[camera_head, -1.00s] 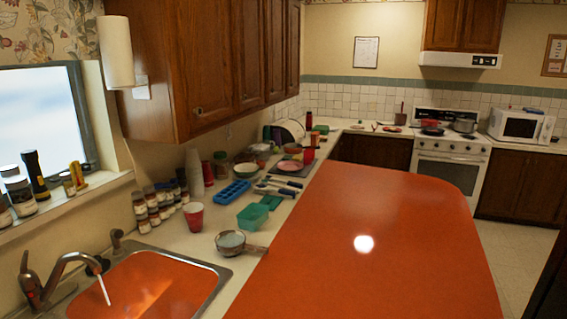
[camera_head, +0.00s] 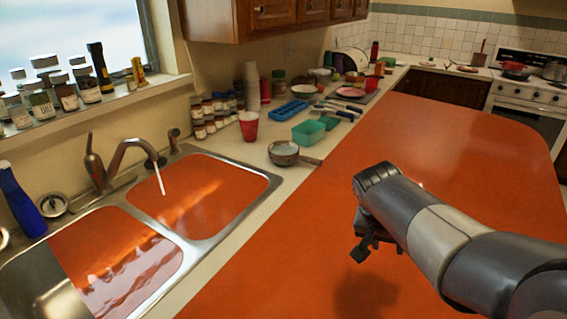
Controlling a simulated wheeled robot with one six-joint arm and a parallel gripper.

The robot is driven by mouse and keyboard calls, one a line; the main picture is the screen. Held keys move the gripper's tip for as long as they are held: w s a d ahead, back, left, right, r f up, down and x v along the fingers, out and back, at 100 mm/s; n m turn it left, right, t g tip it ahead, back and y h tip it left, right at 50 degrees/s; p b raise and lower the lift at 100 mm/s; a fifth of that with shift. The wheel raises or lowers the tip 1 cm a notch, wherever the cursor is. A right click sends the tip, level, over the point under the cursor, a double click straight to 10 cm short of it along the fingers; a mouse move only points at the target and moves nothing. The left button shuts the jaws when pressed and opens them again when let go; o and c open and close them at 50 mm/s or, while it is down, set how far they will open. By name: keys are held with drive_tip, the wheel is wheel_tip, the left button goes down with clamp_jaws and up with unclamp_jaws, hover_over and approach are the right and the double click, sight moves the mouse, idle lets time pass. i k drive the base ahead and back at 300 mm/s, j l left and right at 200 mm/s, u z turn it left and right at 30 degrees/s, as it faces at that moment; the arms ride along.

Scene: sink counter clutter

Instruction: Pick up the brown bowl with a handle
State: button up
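The brown bowl with a handle (camera_head: 284,154) stands on the counter just beyond the right basin of the sink. Its inside looks pale, and its handle (camera_head: 310,161) points right toward the orange surface. My gripper (camera_head: 362,247) hangs over the orange surface, to the right of the bowl and nearer to me, well apart from it. The gripper is small and dark here, partly hidden by my own arm, and I cannot tell whether its fingers are open or shut. I see nothing held in it.
A red cup (camera_head: 249,126), a teal container (camera_head: 308,132) and a blue tray (camera_head: 289,111) stand around the bowl. Spice jars (camera_head: 208,115) line the wall. The steel sink (camera_head: 190,236) and faucet (camera_head: 130,150) lie left. The orange surface (camera_head: 440,135) is clear.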

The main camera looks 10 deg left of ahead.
sight(296, 158)
drive_tip(key=u, duration=0.4)
drive_tip(key=i+l+u, duration=0.1)
drive_tip(key=u, duration=0.3)
drive_tip(key=i+l+u, duration=0.1)
drive_tip(key=u, duration=0.7)
drive_tip(key=i+l+u, duration=0.15)
drive_tip(key=l+u, duration=0.25)
drive_tip(key=l, duration=0.4)
drive_tip(key=l+u, duration=0.45)
drive_tip(key=l, duration=0.35)
drive_tip(key=l+u, duration=0.4)
drive_tip(key=l, duration=0.5)
drive_tip(key=k+l, duration=0.1)
drive_tip(key=l, duration=1.1)
drive_tip(key=k+l, duration=0.15)
drive_tip(key=l, duration=0.4)
drive_tip(key=u, duration=0.05)
